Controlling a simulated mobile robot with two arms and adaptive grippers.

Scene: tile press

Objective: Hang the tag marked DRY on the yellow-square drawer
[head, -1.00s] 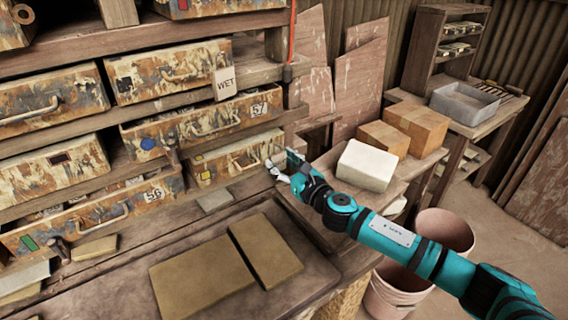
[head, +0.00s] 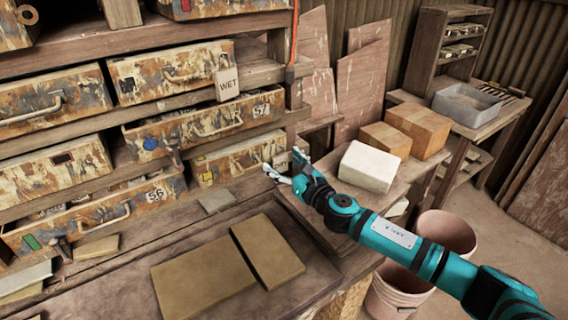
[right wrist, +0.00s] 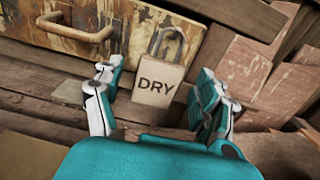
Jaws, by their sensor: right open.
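The DRY tag (right wrist: 158,84) is a pale plate with black letters and a metal loop at its top. In the right wrist view it hangs upright between the fingers of my open right gripper (right wrist: 157,88), with gaps on both sides. What its loop hangs from is unclear. A rusty, paint-worn drawer front with a handle (right wrist: 75,30) is just left of it. In the head view the yellow-square drawer (head: 238,158) is in the lower right of the rack, and my right gripper (head: 284,170) is at its right end. My left gripper is not in view.
A WET tag (head: 228,84) hangs on the rack above. The blue-dot drawer (head: 205,122) juts out above the yellow-square one. Brown slabs (head: 205,275) lie on the bench below. A white block (head: 368,166) and brown blocks (head: 418,125) stand right, behind my right arm.

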